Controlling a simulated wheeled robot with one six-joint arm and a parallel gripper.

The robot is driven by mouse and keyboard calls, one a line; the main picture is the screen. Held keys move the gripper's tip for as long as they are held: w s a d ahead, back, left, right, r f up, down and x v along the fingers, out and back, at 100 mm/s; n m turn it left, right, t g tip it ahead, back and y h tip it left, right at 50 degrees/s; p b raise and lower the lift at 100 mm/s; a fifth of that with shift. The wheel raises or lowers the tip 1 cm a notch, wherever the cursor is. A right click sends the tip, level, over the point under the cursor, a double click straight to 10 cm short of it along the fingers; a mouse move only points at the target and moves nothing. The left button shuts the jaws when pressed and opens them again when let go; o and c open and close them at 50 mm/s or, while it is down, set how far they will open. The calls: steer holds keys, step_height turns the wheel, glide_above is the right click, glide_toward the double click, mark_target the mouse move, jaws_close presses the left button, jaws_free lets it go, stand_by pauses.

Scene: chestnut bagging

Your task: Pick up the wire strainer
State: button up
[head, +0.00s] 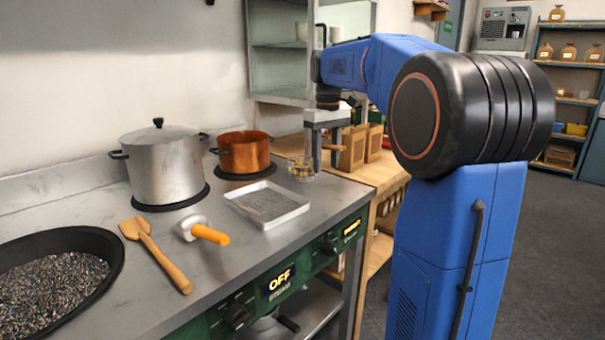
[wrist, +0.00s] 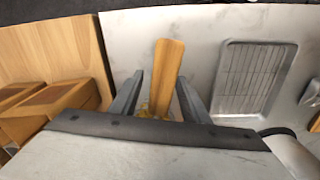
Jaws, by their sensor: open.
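The wire strainer (head: 301,172) appears as a small yellowish wire basket near the far right end of the steel counter in the head view. In the wrist view its flat wooden handle (wrist: 167,66) lies between the two fingers, with a bit of the yellowish basket low between them. My gripper (wrist: 160,76) is open, with a finger on each side of the handle and gaps visible. In the head view my gripper (head: 317,160) points down at the strainer; one finger hides part of it. I cannot tell its exact height over the handle.
A shallow metal tray with a rack (head: 268,203) lies beside the strainer. A copper pot (head: 243,153) and a lidded steel pot (head: 163,172) stand behind. An orange-handled tool (head: 208,234), a wooden spatula (head: 160,256) and a dark pan (head: 110,252) lie farther left. Wooden boxes (head: 352,150) stand right.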

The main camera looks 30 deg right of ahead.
jaws_close()
steer(key=shift+r, duration=0.1)
